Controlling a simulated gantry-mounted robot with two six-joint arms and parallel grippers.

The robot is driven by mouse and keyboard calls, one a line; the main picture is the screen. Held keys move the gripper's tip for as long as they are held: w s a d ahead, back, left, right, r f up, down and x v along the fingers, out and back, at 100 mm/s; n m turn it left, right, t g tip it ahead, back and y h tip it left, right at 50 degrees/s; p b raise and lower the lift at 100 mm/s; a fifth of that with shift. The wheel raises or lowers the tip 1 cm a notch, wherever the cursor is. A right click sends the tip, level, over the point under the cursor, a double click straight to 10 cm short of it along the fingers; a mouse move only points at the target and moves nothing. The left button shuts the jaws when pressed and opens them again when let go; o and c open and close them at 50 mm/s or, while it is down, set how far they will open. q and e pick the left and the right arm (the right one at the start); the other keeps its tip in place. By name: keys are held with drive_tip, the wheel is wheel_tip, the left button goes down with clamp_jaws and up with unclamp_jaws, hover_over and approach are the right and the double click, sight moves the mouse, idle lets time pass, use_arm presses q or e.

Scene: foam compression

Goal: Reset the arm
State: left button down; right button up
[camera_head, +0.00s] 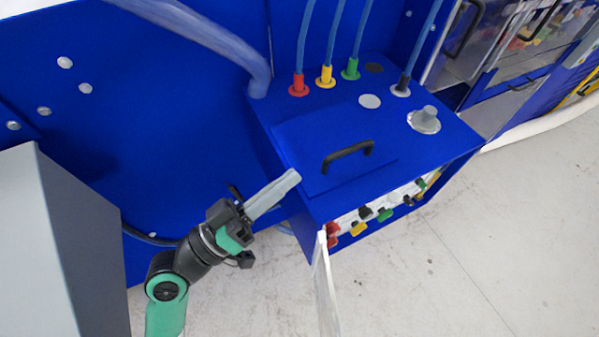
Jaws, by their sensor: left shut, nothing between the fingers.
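My left arm, black and teal, comes in from the lower left. Its left gripper (290,178) has long grey fingers that are shut with nothing visible between them. The fingers point up and right, and in the picture their tips lie by the left edge of a blue cabinet (310,130). I cannot tell whether they touch it. A black handle (348,154) sits on the cabinet's top lid, to the right of the fingertips. My right gripper is not in view.
Red (298,86), yellow (326,77) and green (351,69) hose fittings stand on the cabinet top, with a grey knob (425,119) to the right. A thin pale panel (325,285) juts from the cabinet front. A grey box (45,250) stands at left. Pale floor (460,270) is clear at right.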

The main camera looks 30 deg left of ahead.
use_arm(q)
drive_tip(key=b+v, duration=0.1)
drive_tip(key=v, duration=0.6)
drive_tip(key=shift+w+a+f+b, duration=0.25)
drive_tip(key=shift+w+a+b, duration=0.05)
drive_tip(key=shift+a, duration=0.05)
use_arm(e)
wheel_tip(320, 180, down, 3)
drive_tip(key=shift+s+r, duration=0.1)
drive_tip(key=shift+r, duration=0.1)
